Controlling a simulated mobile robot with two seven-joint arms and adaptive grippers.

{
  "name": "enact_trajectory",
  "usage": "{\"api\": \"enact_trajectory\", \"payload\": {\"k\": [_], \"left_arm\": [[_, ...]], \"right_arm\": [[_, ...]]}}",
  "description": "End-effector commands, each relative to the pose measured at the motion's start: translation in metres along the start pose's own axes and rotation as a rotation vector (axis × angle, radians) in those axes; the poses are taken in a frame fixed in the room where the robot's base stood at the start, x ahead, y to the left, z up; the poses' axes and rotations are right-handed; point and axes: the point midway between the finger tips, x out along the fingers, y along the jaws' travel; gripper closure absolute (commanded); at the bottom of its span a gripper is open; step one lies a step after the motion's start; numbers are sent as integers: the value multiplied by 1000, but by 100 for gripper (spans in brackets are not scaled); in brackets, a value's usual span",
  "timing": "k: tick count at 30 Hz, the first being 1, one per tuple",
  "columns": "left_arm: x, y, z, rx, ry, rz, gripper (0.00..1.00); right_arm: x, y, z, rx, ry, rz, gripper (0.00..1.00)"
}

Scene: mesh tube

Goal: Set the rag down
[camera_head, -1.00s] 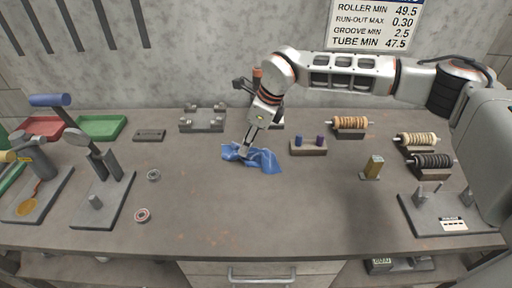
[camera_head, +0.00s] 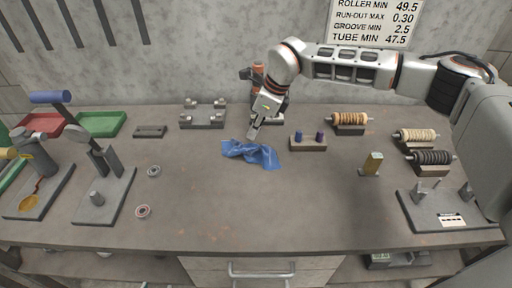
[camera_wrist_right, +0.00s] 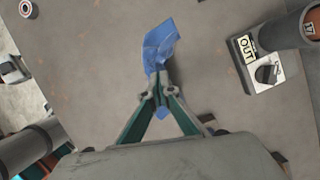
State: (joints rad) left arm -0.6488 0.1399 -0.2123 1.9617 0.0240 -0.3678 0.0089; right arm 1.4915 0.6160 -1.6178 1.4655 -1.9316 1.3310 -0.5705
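The blue rag (camera_head: 262,156) lies crumpled on the middle of the grey workbench (camera_head: 230,215). It also shows in the right wrist view (camera_wrist_right: 160,44), beyond and partly behind my fingers. The fingers hide part of the rag. My left gripper is not in view.
A block with two dark pegs (camera_head: 308,143) stands right of the rag, and a grey fixture (camera_head: 203,117) behind left. Spools on stands (camera_head: 349,121) are at the right. Two bearing rings (camera_head: 143,211) lie at the left. The bench in front of the rag is clear.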

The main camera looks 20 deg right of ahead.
Motion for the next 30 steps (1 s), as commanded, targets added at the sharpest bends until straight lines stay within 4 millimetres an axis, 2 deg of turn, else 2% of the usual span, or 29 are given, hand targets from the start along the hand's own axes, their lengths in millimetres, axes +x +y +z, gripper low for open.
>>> {"api": "enact_trajectory", "payload": {"k": [4, 17, 30], "left_arm": [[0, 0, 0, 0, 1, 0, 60], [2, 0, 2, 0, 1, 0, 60], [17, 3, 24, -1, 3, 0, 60]], "right_arm": [[8, -1, -3, 1, -2, -3, 100], [14, -1, -5, 1, -1, -3, 100], [57, -1, -21, 1, -1, -2, 100]]}}
